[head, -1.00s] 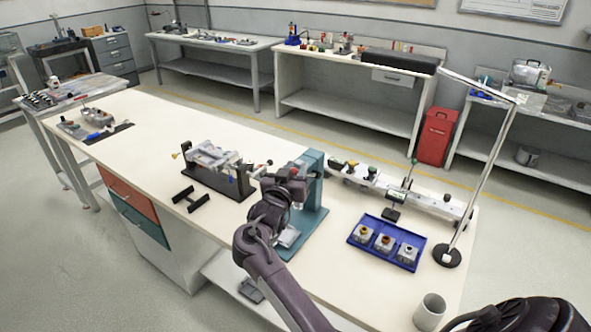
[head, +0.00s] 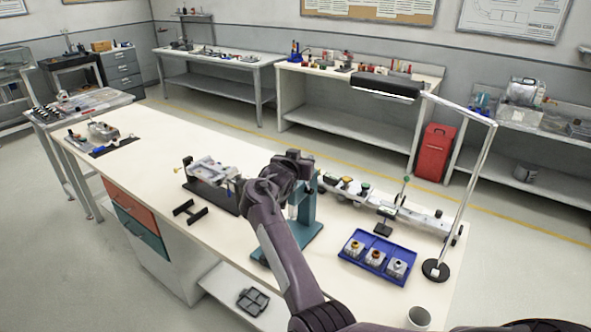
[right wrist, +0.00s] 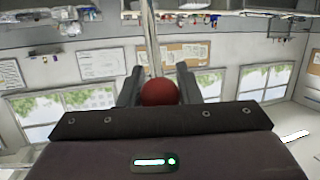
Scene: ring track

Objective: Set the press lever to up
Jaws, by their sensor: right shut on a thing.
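The teal press (head: 304,232) stands on the white workbench, largely hidden behind my right arm in the head view. My right gripper (head: 292,160) is at the top of the press. In the right wrist view, the red ball knob (right wrist: 160,92) of the press lever sits between the two fingers of my right gripper (right wrist: 160,88), which is shut on it. The lever's bar is hidden in the head view, so its angle cannot be read there. My left gripper is not in view.
Right of the press are a blue tray (head: 352,252) with metal blocks, a long rail fixture (head: 412,216), a lamp stand (head: 435,269) and a cup (head: 418,318). Left of it are a clamp fixture (head: 212,172) and a black bracket (head: 187,211). The bench's left middle is clear.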

